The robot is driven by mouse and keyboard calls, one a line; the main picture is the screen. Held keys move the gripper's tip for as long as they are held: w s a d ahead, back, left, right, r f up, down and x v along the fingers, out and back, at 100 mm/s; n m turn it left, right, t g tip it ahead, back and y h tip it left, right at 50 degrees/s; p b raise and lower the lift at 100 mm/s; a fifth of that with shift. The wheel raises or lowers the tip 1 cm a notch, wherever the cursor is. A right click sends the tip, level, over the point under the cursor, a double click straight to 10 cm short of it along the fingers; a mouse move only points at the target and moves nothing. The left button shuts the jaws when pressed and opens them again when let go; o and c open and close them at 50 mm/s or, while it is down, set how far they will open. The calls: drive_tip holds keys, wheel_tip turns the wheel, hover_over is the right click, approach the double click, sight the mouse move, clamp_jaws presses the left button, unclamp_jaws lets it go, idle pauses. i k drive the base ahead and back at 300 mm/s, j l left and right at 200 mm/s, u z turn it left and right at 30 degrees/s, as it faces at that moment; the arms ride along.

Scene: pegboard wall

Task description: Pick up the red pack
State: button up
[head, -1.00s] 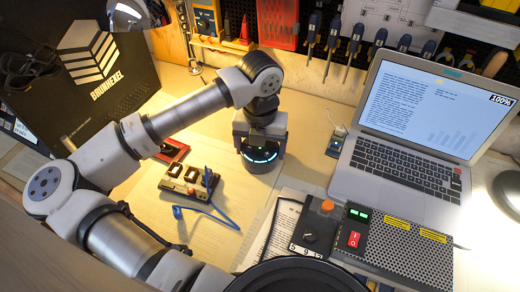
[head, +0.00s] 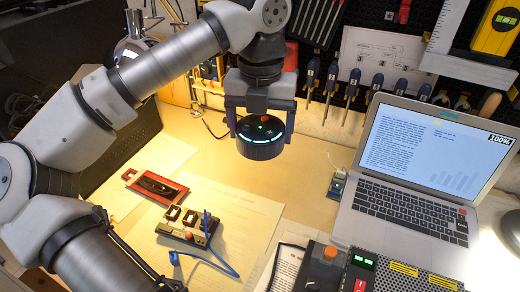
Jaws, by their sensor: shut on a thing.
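A red pack (head: 134,175) with a dark oblong middle lies flat on the desk at left, beside a paper sheet. My gripper (head: 261,124) is to the right of it and farther back, apart from it. Its two fingers are shut on a round black device (head: 262,150) with a glowing cyan ring and an orange-red top button. The device appears held above the desk, though its exact height is hard to judge.
A small beige-and-dark device (head: 187,228) with a blue cable (head: 213,257) sits in front of the pack. An open laptop (head: 410,175) and a perforated power box (head: 410,270) stand at right. Screwdrivers (head: 352,97) hang behind. Bare desk lies around the middle.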

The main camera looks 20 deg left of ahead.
sight(167, 192)
drive_tip(key=k+j+u, duration=0.1)
drive_tip(key=k+u, duration=0.35)
drive_tip(key=k+j+u, duration=0.25)
drive_tip(key=u, duration=0.2)
drive_tip(key=i+j+u, duration=0.15)
drive_tip(key=i, duration=0.1)
